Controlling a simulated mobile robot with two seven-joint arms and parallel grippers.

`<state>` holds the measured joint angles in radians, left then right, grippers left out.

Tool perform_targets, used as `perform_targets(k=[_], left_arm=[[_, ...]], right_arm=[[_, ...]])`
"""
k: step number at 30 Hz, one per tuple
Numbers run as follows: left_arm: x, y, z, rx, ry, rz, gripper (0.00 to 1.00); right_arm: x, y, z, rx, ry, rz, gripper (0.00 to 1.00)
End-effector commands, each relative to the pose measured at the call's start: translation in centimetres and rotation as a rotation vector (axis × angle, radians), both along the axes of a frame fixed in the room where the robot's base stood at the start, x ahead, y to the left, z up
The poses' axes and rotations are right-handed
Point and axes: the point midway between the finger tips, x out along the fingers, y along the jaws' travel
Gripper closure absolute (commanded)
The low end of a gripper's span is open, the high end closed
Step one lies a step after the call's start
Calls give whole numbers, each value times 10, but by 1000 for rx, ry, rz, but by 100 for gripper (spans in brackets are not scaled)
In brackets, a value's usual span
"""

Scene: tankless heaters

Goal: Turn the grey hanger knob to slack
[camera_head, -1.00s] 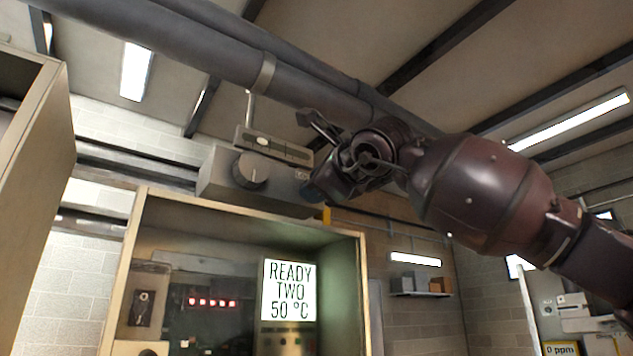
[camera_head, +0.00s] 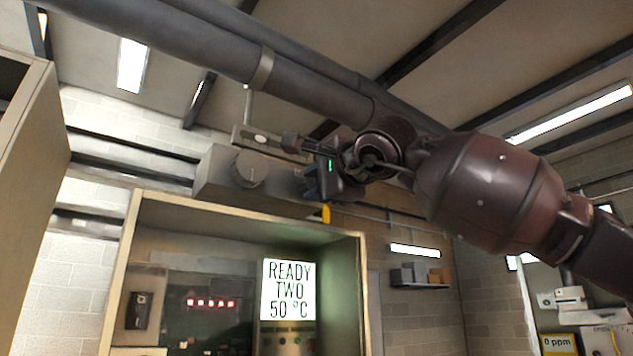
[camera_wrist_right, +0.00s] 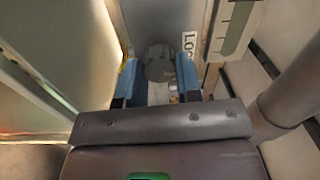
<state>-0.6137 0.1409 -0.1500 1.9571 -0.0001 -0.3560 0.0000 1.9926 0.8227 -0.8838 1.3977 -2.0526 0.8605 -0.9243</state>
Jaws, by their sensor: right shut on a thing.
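A long grey box (camera_head: 215,180) hangs under the pipe, with a round grey dial (camera_head: 248,169) on its front face. A plate with an oval slot (camera_head: 258,139) stands on its top. My right gripper (camera_head: 308,172) is at the box's right end and hides that end in the head view. In the right wrist view, its blue fingertips (camera_wrist_right: 157,80) stand on both sides of a grey round knob (camera_wrist_right: 160,64), shut on it. A partly covered label starting "LOC" (camera_wrist_right: 189,45) is beside the knob. My left gripper is not in view.
A thick grey pipe (camera_head: 200,45) runs just above the box and my right wrist. A yellow tab (camera_head: 326,213) hangs under the gripper. An open door panel (camera_head: 25,150) stands at left.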

Motion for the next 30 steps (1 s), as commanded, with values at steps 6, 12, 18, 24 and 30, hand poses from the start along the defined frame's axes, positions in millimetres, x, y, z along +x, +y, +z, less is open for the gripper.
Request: perform_targets(k=[6, 12, 18, 24, 30], left_arm=[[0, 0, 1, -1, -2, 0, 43], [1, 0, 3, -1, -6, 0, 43], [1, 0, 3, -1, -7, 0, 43], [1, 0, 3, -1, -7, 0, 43], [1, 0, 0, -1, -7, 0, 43]], right_arm=[[0, 1, -1, -9, -3, 0, 92], [0, 1, -1, -9, -3, 0, 92], [0, 0, -1, -7, -4, 1, 44], [0, 0, -1, -7, -4, 1, 42], [-6, -4, -1, -6, -5, 0, 42]])
